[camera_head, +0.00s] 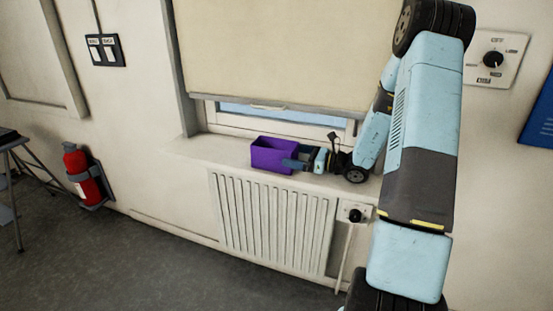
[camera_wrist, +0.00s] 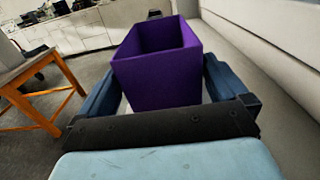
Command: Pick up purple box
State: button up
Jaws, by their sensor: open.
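The purple box (camera_head: 267,157) is an open-topped rectangular container on the window sill (camera_head: 190,146), in front of the window. My gripper (camera_head: 294,163) reaches it from the right, level with the sill. In the wrist view the purple box (camera_wrist: 158,75) stands upright between the two dark blue fingers of my gripper (camera_wrist: 157,95). One finger lies on each side of the box, and the jaws are open. I cannot tell whether either finger touches it. The inside floor of the box is hidden.
A radiator (camera_head: 272,222) is below the sill, with a valve (camera_head: 354,213) at its right. A blind (camera_head: 270,50) hangs above the sill. A red fire extinguisher (camera_head: 82,174) is on the left wall. A wooden stool (camera_wrist: 35,90) shows left in the wrist view.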

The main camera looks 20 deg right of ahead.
aim_at(281, 152)
jog(key=x, duration=0.5)
jog(key=shift+w+a, duration=0.1)
jog(key=shift+a, duration=0.05)
jog(key=c, duration=0.7)
jog(key=shift+r, duration=0.1)
